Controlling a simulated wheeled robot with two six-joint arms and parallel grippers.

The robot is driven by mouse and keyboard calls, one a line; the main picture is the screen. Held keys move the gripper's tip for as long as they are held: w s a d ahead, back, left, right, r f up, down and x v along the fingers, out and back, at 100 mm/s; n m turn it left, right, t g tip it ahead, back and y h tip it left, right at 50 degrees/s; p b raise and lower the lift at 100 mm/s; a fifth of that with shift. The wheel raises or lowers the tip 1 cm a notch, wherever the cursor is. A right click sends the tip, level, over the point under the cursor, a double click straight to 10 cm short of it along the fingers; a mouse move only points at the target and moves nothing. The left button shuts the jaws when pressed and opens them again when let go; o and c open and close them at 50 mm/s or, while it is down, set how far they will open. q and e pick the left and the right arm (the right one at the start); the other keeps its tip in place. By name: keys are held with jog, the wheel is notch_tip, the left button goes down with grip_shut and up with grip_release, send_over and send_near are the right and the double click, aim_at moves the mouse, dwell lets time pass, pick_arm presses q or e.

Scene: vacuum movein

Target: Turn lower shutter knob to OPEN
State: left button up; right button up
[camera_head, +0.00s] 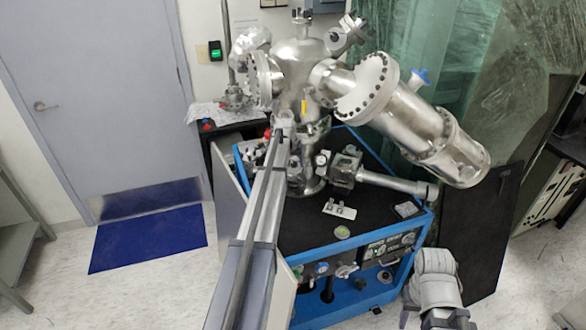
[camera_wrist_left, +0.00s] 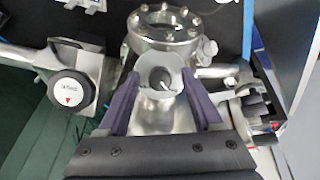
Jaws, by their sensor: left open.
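My left gripper (camera_wrist_left: 160,79) is open in the left wrist view, with a purple finger on each side. Between the fingers is a round dark knob (camera_wrist_left: 160,77) with a pale mark, in front of a metal flange. I cannot tell whether the fingers touch it. To its left is a round knob with a white face (camera_wrist_left: 68,92), small lettering and a red triangle, on a metal block. I cannot read the lettering or tell which knob is the lower shutter's. In the head view my left arm reaches up to the chamber (camera_head: 302,58); its fingers are not clear there.
The steel chamber stands on a black-topped cart with a blue frame (camera_head: 362,287). A large flanged cylinder (camera_head: 410,115) juts right, with a metal tube (camera_head: 395,184) below it. A grey door (camera_head: 95,90) and a blue mat (camera_head: 150,238) are at left, with open floor around the mat.

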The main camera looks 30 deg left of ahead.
pick_arm(q)
jog(key=shift+c, duration=0.4)
grip_shut()
